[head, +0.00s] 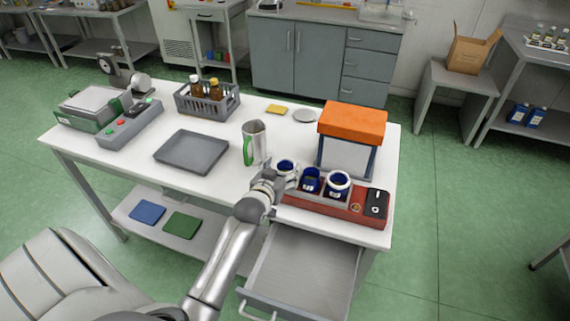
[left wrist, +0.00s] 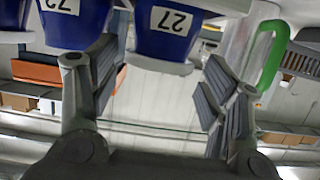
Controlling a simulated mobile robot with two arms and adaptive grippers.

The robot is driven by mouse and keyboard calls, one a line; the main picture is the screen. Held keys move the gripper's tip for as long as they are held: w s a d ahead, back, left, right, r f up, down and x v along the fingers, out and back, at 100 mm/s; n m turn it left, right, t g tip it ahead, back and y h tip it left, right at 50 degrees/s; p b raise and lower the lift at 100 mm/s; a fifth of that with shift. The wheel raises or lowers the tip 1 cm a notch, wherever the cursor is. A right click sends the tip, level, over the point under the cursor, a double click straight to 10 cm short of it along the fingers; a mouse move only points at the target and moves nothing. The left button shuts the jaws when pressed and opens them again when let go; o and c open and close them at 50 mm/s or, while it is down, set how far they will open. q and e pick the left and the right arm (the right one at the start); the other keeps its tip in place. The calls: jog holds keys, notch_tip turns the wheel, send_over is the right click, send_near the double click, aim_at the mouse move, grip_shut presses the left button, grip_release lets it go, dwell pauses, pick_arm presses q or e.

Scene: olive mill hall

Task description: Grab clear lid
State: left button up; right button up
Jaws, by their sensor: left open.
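No lid that is plainly clear can be made out. A pale round disc (head: 304,115) lies flat at the back of the white table; I cannot tell if it is the lid. My left gripper (head: 286,180) is open at the leftmost blue cup (head: 285,165) in the red tray (head: 320,208). In the left wrist view, which looks upside down, a blue cup labelled 27 (left wrist: 168,25) shows beyond and between the open fingers (left wrist: 160,85), with no grip on it. Another blue cup (left wrist: 70,22) is at its left. My right gripper is out of view.
A steel jug with a green handle (head: 254,144) stands just left of the gripper. An orange-topped box (head: 352,122) stands behind the cups. A grey tray (head: 191,152) and a bottle crate (head: 207,101) are further left. An open drawer (head: 302,270) juts out below.

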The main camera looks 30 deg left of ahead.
aim_at(285, 165)
pick_arm(q)
jog(key=shift+x, duration=1.15)
jog(key=shift+w+f, duration=0.2)
jog(key=shift+w, duration=0.3)
jog(key=shift+a, duration=0.1)
jog(key=c, duration=0.6)
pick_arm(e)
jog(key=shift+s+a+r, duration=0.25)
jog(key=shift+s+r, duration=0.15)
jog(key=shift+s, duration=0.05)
pick_arm(q)
jog(key=shift+r, duration=0.15)
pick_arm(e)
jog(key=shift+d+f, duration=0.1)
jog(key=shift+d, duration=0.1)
